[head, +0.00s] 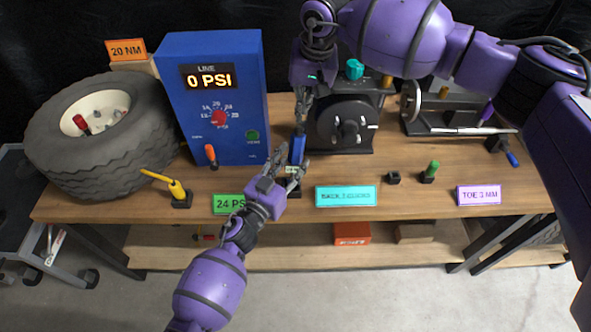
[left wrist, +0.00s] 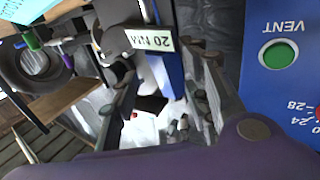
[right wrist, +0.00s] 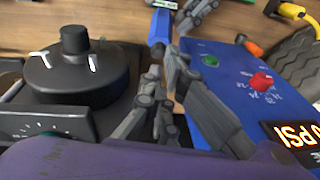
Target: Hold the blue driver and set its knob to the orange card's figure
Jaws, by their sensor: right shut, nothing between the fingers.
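The blue driver (head: 298,148) stands upright on the bench, just right of the blue line box. Its white label (left wrist: 152,40) appears to read 20 NM in the left wrist view, upside down. The orange card (head: 127,49) at the back left reads 20 NM. My left gripper (head: 293,172) is at the driver's lower part, its fingers apart, with the label and blue body (left wrist: 172,75) between or just beyond them; contact is unclear. My right gripper (right wrist: 168,65) is shut and empty at the driver's upper end (right wrist: 160,28). The knob is hard to make out.
The line box (head: 215,125) reads 0 PSI, with a tire (head: 60,150) left of it. A black round device (head: 347,125) stands right of the driver. A yellow-handled tool (head: 178,190) and green (head: 228,204), cyan (head: 345,196) and purple (head: 479,195) cards are nearby.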

